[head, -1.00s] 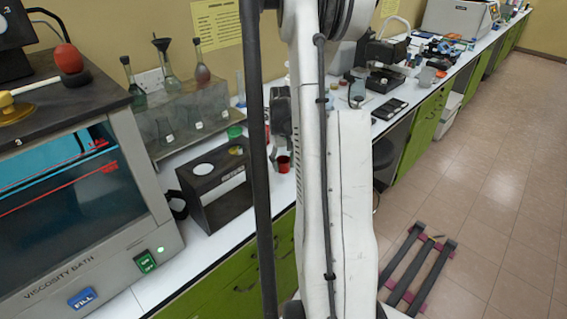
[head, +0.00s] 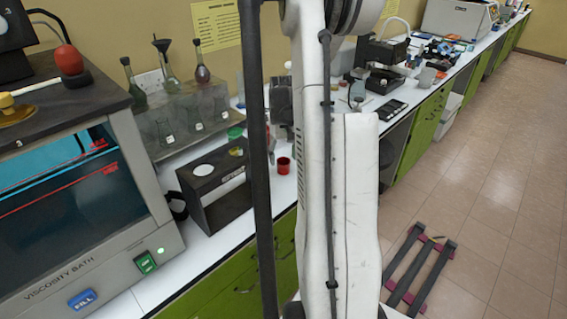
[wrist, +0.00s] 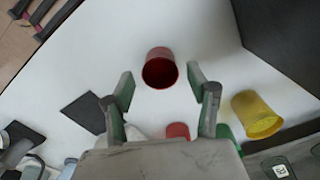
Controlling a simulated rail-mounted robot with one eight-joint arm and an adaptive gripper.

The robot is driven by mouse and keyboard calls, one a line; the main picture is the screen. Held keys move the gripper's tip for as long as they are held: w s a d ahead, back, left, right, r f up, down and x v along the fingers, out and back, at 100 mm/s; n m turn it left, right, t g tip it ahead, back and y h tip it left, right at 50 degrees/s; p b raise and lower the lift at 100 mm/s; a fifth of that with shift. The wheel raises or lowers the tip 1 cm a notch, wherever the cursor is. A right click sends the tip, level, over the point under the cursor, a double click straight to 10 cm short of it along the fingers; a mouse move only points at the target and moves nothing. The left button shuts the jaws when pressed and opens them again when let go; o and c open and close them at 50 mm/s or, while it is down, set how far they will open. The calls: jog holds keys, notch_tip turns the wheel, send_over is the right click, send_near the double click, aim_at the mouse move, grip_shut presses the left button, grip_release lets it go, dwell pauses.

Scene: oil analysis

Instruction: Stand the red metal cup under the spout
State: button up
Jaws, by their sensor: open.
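The red metal cup (head: 283,165) stands on the white bench to the right of a black open-fronted stand. In the wrist view the red cup (wrist: 160,70) shows its dark open mouth, just beyond and between my fingertips. My gripper (wrist: 160,82) is open, with one finger on each side of the view and nothing held. I see no finger touching the cup. In the head view my arm hides most of the gripper. I cannot make out for certain which part is the spout.
The black stand (head: 206,191) and viscosity bath (head: 85,205) are on the left. A yellow cup (wrist: 258,115) lies right of my gripper in the wrist view, with a dark panel (wrist: 283,40) above it. A dark square plate (wrist: 84,112) is at left.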

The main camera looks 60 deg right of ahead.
notch_tip(320, 180, up, 8)
jog(key=shift+f, duration=0.25)
jog(key=shift+o, duration=0.5)
jog(key=shift+r, duration=0.55)
